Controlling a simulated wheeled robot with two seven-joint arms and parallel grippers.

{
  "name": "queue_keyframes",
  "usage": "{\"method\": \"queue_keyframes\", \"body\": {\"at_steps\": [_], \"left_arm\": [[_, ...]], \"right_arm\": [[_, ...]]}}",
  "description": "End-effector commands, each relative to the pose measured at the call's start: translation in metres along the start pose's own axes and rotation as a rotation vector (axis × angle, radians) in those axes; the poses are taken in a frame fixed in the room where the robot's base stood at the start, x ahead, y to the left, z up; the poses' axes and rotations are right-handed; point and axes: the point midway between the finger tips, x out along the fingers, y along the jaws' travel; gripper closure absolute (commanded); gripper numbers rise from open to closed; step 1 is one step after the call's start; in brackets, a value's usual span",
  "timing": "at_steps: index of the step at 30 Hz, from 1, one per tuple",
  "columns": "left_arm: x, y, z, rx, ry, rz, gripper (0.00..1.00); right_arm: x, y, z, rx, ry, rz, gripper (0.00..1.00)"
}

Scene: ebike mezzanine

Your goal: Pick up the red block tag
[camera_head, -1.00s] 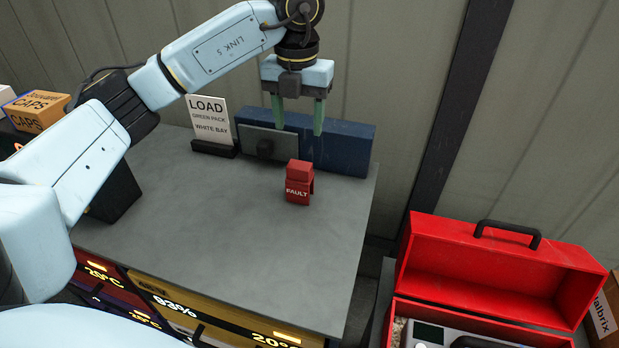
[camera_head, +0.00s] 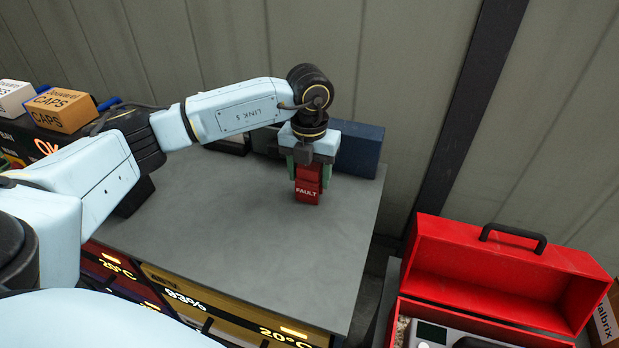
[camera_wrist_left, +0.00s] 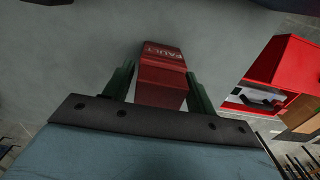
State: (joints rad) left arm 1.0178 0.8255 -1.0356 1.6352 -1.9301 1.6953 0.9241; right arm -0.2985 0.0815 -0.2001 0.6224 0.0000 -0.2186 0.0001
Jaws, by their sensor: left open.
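The red block tag (camera_head: 308,185), marked FAULT, stands on the grey bench top (camera_head: 230,235) near its right side. My left gripper (camera_head: 309,178) is lowered over it from above, with its green fingers on either side of the tag. In the left wrist view the tag (camera_wrist_left: 161,75) sits between the two fingers (camera_wrist_left: 160,90), which are open, with a gap showing near the left finger. The gripper hides part of the tag's top in the head view. My right gripper is not in view.
A dark blue box (camera_head: 358,150) stands behind the gripper at the bench's back edge. An open red toolbox (camera_head: 490,270) is at lower right, apart from the bench. An orange CAPS box (camera_head: 62,110) is at far left. The bench front is clear.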

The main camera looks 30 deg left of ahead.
Motion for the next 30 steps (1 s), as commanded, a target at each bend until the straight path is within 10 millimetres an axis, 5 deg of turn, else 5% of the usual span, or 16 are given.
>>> {"method": "queue_keyframes", "body": {"at_steps": [5,13,20,30], "left_arm": [[0.000,0.000,0.000,0.001,0.000,0.000,0.44],[0.000,0.000,0.000,0.001,0.000,0.000,0.76],[-0.002,0.000,0.000,0.001,-0.001,0.000,0.76],[-0.058,-0.001,0.001,0.001,-0.005,-0.001,0.76]], "right_arm": [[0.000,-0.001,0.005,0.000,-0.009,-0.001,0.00],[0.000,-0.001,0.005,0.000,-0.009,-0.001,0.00],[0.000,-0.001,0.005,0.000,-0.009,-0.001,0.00],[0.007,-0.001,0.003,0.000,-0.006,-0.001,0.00]]}}
